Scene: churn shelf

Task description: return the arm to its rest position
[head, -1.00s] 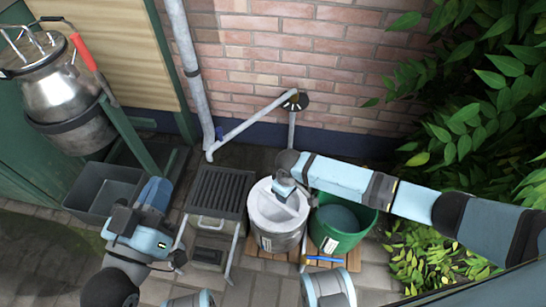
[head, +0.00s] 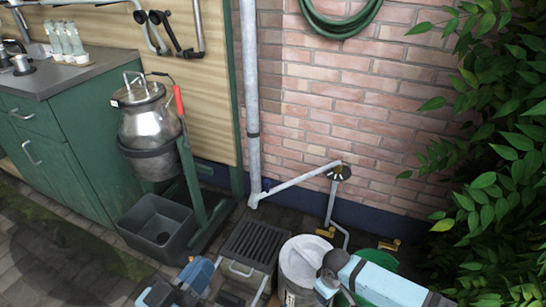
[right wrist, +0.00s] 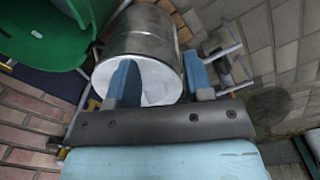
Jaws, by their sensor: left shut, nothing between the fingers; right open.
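My left gripper (head: 197,270) is at the bottom of the head view, shut and empty, left of the black slatted stand. My right arm (head: 380,284) comes in from the lower right. My right gripper (head: 326,286) is over or beside the metal bucket (head: 302,262), partly cut off by the lower edge. In the right wrist view my right gripper (right wrist: 161,84) has its two blue fingers apart. The metal bucket (right wrist: 140,40) shows beyond them, with no object visibly held. I cannot tell how far the fingertips are from it.
A green bucket (head: 378,258) is partly behind my right arm; it also shows in the right wrist view (right wrist: 45,30). The slatted stand (head: 252,243), grey basin (head: 157,227) and steel churn (head: 148,125) on its green frame are left. Leaves (head: 490,190) fill the right side.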

